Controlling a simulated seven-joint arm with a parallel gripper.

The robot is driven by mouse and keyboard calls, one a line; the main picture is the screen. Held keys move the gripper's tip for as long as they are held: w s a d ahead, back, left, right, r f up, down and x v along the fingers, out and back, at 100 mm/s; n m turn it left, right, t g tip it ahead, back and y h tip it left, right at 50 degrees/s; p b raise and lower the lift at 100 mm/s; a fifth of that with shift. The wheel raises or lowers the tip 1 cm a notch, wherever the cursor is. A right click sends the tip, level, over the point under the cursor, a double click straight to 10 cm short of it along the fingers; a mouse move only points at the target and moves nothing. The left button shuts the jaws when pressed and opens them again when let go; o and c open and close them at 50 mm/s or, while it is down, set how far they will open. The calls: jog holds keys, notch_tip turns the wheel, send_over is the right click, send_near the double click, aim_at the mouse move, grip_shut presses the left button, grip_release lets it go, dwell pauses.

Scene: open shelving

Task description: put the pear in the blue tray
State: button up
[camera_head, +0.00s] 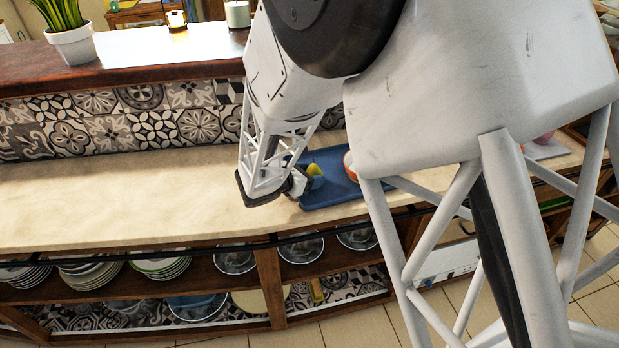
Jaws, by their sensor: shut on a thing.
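The blue tray (325,199) lies on the pale counter, partly hidden by my arm. The pear (315,169), yellow, shows at the end of my gripper (304,181), over the left part of the tray. My gripper is shut on the pear, and the fingertips are small and partly hidden. I cannot tell whether the pear touches the tray floor. An orange and white round thing (349,165) shows at the tray's right part, mostly hidden behind my arm.
The counter (120,200) is clear to the left. A patterned tile wall rises behind it to a wooden ledge with a potted plant (72,42) and candles (237,14). Stacked plates (160,265) and glass bowls (236,260) stand on shelves below.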

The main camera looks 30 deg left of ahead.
jog(key=shift+f, duration=0.5)
jog(key=shift+f, duration=0.15)
jog(key=o, duration=1)
jog(key=shift+v, duration=6.05)
jog(key=shift+d, duration=0.1)
